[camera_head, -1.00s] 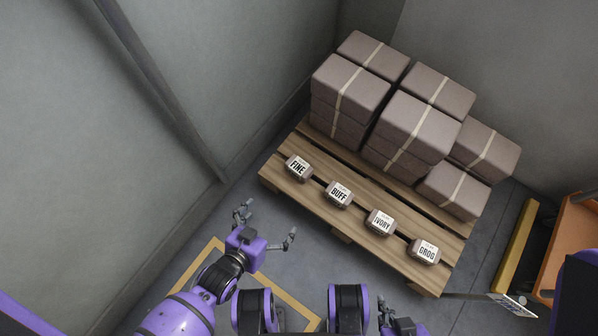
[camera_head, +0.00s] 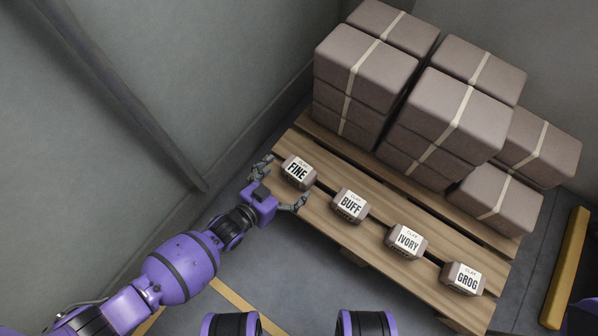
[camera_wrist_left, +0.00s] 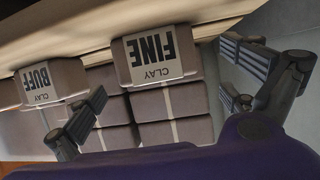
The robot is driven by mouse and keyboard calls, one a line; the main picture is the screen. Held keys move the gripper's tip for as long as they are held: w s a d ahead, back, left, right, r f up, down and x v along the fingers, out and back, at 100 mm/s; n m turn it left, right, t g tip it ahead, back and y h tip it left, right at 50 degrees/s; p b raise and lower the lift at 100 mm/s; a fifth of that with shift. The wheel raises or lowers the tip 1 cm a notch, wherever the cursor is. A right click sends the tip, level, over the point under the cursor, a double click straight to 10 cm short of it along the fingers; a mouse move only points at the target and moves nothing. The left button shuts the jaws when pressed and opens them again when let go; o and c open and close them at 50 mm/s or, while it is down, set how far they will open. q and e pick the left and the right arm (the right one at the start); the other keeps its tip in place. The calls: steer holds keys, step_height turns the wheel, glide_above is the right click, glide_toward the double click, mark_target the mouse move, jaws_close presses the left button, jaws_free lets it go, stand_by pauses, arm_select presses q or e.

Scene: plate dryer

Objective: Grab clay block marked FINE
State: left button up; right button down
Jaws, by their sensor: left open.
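The clay block marked FINE (camera_head: 297,172) sits on the near left part of the wooden pallet (camera_head: 345,240). My left gripper (camera_head: 282,182) is open and empty, at the pallet's left end just short of the FINE block. In the left wrist view the FINE block (camera_wrist_left: 155,58) appears upside down, between the spread fingers (camera_wrist_left: 165,105) but beyond them. Blocks marked BUFF (camera_head: 350,206), IVORY (camera_head: 405,241) and GROG (camera_head: 463,278) stand in a row to its right. My right gripper does not show now.
Strapped brown clay bales (camera_head: 440,110) are stacked on the pallet behind the row. A grey wall (camera_head: 130,110) stands to the left. A yellow bar (camera_head: 567,265) lies at the right. The floor before the pallet is clear.

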mark_target(293, 177)
arm_select(q)
steer(key=b+x, duration=0.2)
steer(key=x, duration=0.2)
steer(key=shift+s+f, duration=0.1)
steer(key=shift+s, duration=0.05)
steer(key=shift+w+d+f+b, duration=0.1)
steer(key=shift+w+d+b, duration=0.15)
steer(key=shift+d+b, duration=0.05)
steer(key=c, duration=1.7)
steer(key=shift+w, duration=0.1)
steer(key=shift+c, duration=0.8)
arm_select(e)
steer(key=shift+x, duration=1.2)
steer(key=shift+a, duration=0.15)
